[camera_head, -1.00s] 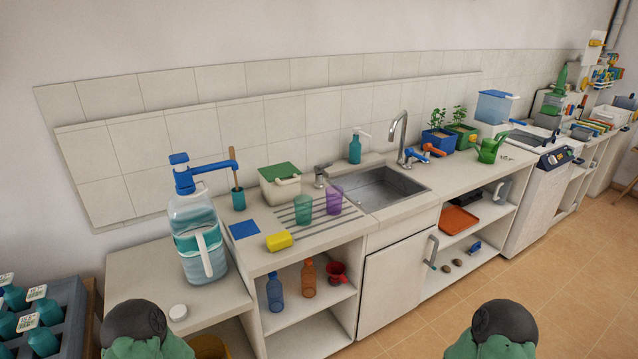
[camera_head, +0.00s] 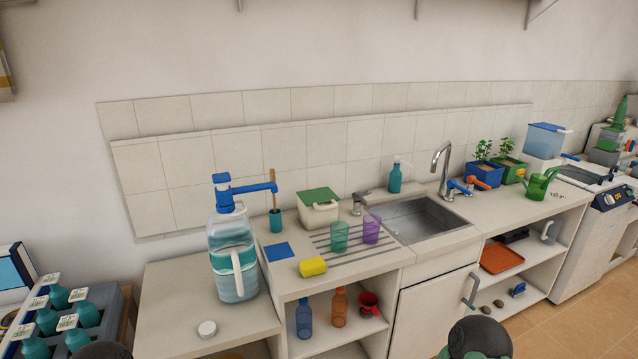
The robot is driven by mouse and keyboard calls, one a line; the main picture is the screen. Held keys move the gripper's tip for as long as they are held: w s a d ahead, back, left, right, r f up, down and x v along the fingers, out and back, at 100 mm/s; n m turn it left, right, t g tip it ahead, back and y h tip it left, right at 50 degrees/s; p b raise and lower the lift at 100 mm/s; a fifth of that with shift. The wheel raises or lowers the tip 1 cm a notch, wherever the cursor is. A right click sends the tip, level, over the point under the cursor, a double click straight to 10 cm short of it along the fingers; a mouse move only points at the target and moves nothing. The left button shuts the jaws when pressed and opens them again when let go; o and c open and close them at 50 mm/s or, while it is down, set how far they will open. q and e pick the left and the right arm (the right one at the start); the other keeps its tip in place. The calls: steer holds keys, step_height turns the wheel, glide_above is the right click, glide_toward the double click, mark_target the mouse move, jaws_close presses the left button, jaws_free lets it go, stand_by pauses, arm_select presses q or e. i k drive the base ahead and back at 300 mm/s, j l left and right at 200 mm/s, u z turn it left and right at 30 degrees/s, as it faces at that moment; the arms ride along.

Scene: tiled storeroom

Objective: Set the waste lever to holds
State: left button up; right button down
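The sink (camera_head: 384,227) is set in the counter and its metal basin looks empty. A small grey metal fitting with a lever-like top (camera_head: 358,203) stands at its back left corner. Neither of my grippers is in view; only rounded parts of my arms show at the bottom edge.
On the counter left of the sink stand a green cup (camera_head: 339,238), a purple cup (camera_head: 371,229), a yellow sponge (camera_head: 312,267) and a green-lidded box (camera_head: 318,210). A large pump bottle (camera_head: 231,262) stands further left. A teal soap bottle (camera_head: 395,178) is behind the sink.

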mark_target(358, 195)
steer(key=i+l+u, duration=0.35)
steer(key=l+u, duration=0.2)
steer(key=i+l+u, duration=0.1)
steer(key=l+u, duration=0.15)
steer(key=i+l+u, duration=0.1)
steer(key=l+u, duration=0.2)
steer(key=i+l, duration=0.1)
steer(key=l, duration=0.45)
steer(key=i+l, duration=0.1)
steer(key=l, duration=0.45)
